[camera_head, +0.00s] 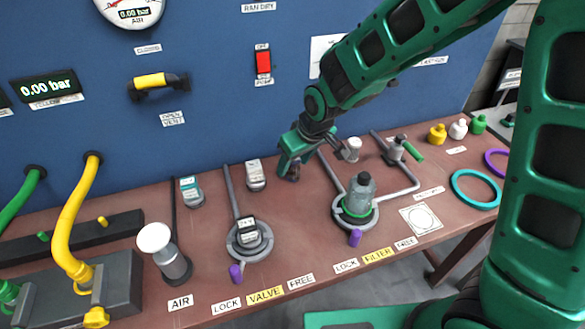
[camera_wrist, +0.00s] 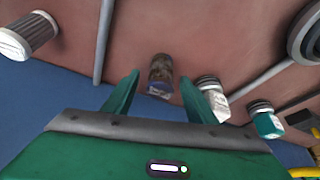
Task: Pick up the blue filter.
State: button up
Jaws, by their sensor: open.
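The blue filter (camera_wrist: 160,72) is a short dark cylinder with a blue band at its lower end in the wrist view. It stands on the brown bench top near the blue wall panel. My gripper (camera_wrist: 160,86) is open, with one green finger on each side of the filter in this view. I cannot tell whether the fingers are down at its height. In the head view my gripper (camera_head: 293,162) is low over the back of the bench and mostly hides the filter; only a dark bluish part (camera_head: 293,174) shows beneath it.
A white-labelled filter (camera_head: 255,175) and a teal-labelled filter (camera_head: 191,190) stand left of my gripper. A grey cylinder with a white top (camera_head: 352,149) stands to its right.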

jog(key=shift+w+a+f, duration=0.15)
jog(key=shift+w+f, duration=0.05)
jog(key=shift+f, duration=0.35)
jog(key=shift+c, duration=0.4)
jog(key=c, duration=1.1)
jog(key=shift+r, duration=0.5)
jog(key=r, duration=0.4)
jog(key=shift+s+a, duration=0.35)
jog(key=shift+a, duration=0.05)
jog(key=s+a+r, duration=0.4)
jog(key=s+a, duration=0.1)
jog(key=s+a+r, duration=0.2)
jog(key=shift+s+a, duration=0.15)
jog(key=shift+a, duration=0.2)
